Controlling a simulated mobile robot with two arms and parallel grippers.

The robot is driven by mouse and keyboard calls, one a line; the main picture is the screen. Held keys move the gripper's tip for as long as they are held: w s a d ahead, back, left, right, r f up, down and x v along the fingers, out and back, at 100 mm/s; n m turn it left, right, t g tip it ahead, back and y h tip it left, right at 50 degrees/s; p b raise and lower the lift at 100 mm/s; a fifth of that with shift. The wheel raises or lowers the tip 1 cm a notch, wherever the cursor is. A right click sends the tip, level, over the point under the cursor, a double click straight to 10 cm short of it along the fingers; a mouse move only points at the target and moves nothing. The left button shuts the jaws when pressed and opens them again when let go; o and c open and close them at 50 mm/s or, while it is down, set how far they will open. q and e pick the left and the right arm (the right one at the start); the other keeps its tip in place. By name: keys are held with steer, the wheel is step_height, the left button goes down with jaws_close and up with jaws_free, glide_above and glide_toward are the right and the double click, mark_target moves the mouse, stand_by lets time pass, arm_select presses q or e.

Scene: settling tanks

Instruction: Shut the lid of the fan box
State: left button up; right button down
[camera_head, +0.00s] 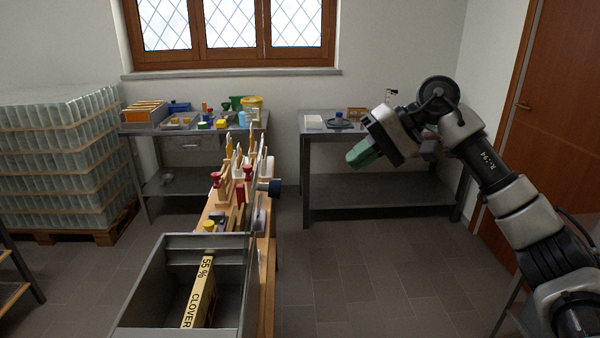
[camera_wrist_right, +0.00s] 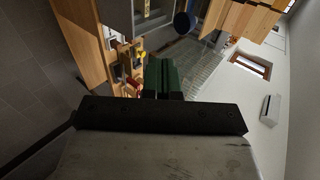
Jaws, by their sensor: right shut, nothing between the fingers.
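A grey open-topped metal box (camera_head: 232,243), which I take to be the fan box, stands at the bottom left of the head view. A long yellow block (camera_head: 199,291) marked "CLOVER 55%" lies inside it. A thin upright panel (camera_head: 257,176) with a dark blue knob (camera_head: 270,187) shows nearly edge-on at the box's far right; I take it for the raised lid, but its hinge is unclear. The knob also shows in the wrist view (camera_wrist_right: 184,22). My right gripper (camera_head: 362,154) is shut and empty, with green fingers (camera_wrist_right: 163,78), in the air right of the knob and apart from it.
A wooden bench with racks of tools (camera_head: 216,190) runs behind the box. A cluttered metal table (camera_head: 185,128) and another metal table (camera_head: 325,134) stand by the back wall. Stacked glass jars (camera_head: 60,150) are at left. The floor (camera_head: 350,270) right of the bench is clear.

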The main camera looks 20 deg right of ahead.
steer(key=a+r+p+x, duration=0.2)
steer(key=p+x, duration=0.4)
steer(key=x, duration=0.6)
steer(key=shift+w+p, duration=0.3)
steer(key=shift+a+r, duration=0.15)
